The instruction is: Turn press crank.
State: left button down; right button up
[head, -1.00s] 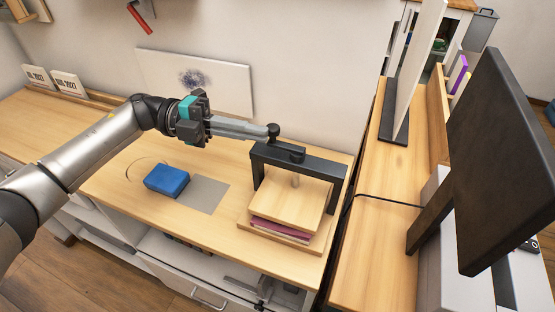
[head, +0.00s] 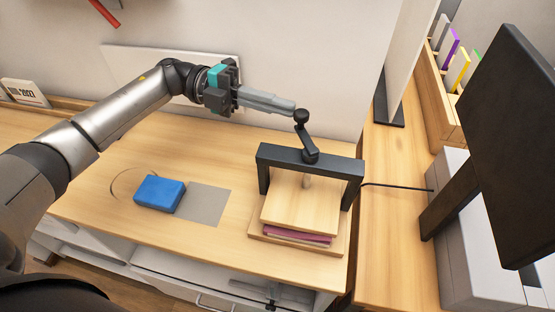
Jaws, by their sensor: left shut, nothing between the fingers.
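The press (head: 312,158) stands on the wooden desk, with a black frame over a wooden pressing plate (head: 301,205) and a base board. A purple-red book or stack (head: 296,235) lies between plate and base. The black crank (head: 306,136) on top of the frame points up and slightly left in the picture, toward the wall, and ends in a round knob (head: 301,116). My left gripper (head: 292,107) is shut and empty, with its fingertips at the left side of the knob, touching it or very near. My right gripper is not in view.
A blue block (head: 160,193) and a grey flat sheet (head: 205,204) lie on the desk (head: 100,200) left of the press. A monitor (head: 515,140) and a black cable (head: 400,187) are on the right-hand desk. A white panel leans at the wall.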

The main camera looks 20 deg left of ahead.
pick_arm(q)
jog(key=w+d, duration=0.2)
jog(key=shift+w+d+b, duration=0.35)
jog(key=shift+d+b, duration=0.05)
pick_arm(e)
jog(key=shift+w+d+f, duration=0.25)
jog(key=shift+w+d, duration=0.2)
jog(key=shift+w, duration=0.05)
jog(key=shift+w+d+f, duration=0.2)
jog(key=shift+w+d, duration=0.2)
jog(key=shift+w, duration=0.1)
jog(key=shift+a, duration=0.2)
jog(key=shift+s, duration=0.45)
